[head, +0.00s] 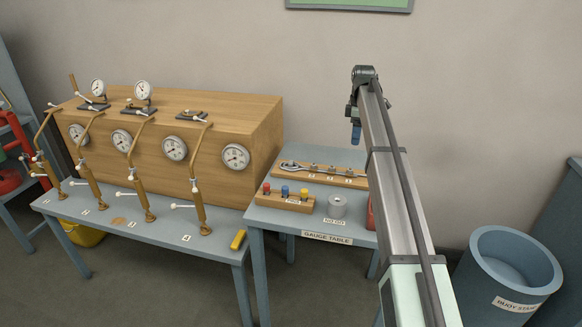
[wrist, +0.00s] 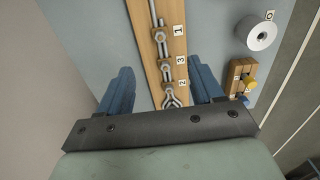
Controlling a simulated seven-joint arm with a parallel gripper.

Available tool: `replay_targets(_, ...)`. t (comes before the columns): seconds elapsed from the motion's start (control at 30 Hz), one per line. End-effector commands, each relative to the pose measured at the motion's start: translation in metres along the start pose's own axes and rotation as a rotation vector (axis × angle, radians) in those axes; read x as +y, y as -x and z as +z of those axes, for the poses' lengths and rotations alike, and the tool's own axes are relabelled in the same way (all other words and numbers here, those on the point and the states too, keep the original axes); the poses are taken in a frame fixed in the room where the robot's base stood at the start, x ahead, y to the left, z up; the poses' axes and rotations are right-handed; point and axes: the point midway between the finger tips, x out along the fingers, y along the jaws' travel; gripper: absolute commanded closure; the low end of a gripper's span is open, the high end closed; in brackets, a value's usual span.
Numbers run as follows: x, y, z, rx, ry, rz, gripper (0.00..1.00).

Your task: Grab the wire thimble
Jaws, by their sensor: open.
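A wooden board (head: 352,183) lies at the back of the gauge table and carries metal rigging pieces beside number tags. At one end is a small metal loop (wrist: 172,99), which looks like the wire thimble; its exact shape is unclear. In the head view a looped metal piece (head: 290,167) shows at the board's left end. My gripper (wrist: 165,80) is open and empty, its blue fingers on either side of the board in the wrist view, the loop between them. In the head view my gripper (head: 356,132) hangs above the board, apart from it. The gripper body hides the board's near end.
A block with coloured knobs (head: 286,200) and a grey roll (head: 338,206) stand at the front of the gauge table (head: 262,219). A red object (head: 371,212) is partly behind my arm. A wooden gauge panel (head: 269,125) stands left, the wall close behind.

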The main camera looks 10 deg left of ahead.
Motion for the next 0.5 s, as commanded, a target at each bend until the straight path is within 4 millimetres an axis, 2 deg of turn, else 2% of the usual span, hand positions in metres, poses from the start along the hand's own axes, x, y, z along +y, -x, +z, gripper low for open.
replay_targets(0.07,-0.002,0.000,-0.011,0.000,0.012,0.000,0.34)
replay_targets(0.17,-0.008,-0.001,-0.038,0.000,0.041,-0.001,0.34)
replay_targets(0.3,-0.017,-0.004,-0.085,-0.001,0.092,-0.005,0.34)
replay_targets(0.5,-0.022,-0.006,-0.143,-0.003,0.152,-0.011,0.34)
